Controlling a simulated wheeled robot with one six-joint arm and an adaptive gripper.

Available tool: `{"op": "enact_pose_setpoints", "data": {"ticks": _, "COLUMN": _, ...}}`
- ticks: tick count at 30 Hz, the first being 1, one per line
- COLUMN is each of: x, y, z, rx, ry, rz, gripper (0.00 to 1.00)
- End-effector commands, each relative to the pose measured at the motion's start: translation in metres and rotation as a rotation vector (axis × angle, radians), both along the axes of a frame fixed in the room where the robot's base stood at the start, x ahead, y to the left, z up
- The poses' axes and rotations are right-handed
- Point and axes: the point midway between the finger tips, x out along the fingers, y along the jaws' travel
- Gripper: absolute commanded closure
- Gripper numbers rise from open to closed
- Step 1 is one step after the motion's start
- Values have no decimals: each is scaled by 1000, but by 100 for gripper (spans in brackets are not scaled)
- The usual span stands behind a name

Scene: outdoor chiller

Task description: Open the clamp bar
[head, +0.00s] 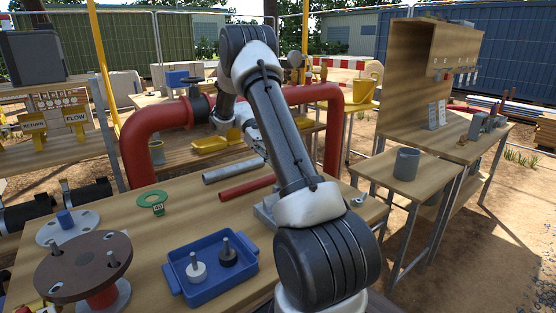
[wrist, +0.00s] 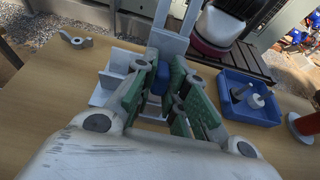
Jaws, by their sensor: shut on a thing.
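The clamp is a pale grey fixture (wrist: 112,82) on the wooden table in the wrist view, with flat plates and an upright grey bar (wrist: 188,18) rising beyond my fingers. A blue piece (wrist: 155,84), apparently the grip of the clamp bar, sits between my green-padded fingers. My gripper (wrist: 166,75) is shut on it. My fingers hide much of the clamp, so the bar's exact angle is unclear. In the head view, only a grey edge of the fixture (head: 265,213) shows beside my arm; my arm hides the rest.
A blue tray (head: 174,288) with two small pegged parts is on the table. A brown round flange (head: 65,268), a green ring (head: 151,199) and a red pipe piece (head: 246,189) lie nearby. A large red pipe (head: 136,135) stands behind the table. A grey wing-shaped part (wrist: 75,40) lies on the table.

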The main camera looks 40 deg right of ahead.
Motion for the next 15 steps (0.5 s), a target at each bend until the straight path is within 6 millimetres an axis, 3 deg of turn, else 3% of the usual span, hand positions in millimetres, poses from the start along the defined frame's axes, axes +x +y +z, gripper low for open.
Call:
{"op": "enact_pose_setpoints", "data": {"ticks": 12, "x": 1, "y": 0, "z": 0, "rx": -2, "ry": 3, "rz": 1, "gripper": 100}}
{"op": "enact_pose_setpoints", "data": {"ticks": 13, "x": 1, "y": 0, "z": 0, "rx": -2, "ry": 3, "rz": 1, "gripper": 84}}
{"op": "enact_pose_setpoints", "data": {"ticks": 15, "x": 1, "y": 0, "z": 0, "rx": -1, "ry": 4, "rz": 1, "gripper": 71}}
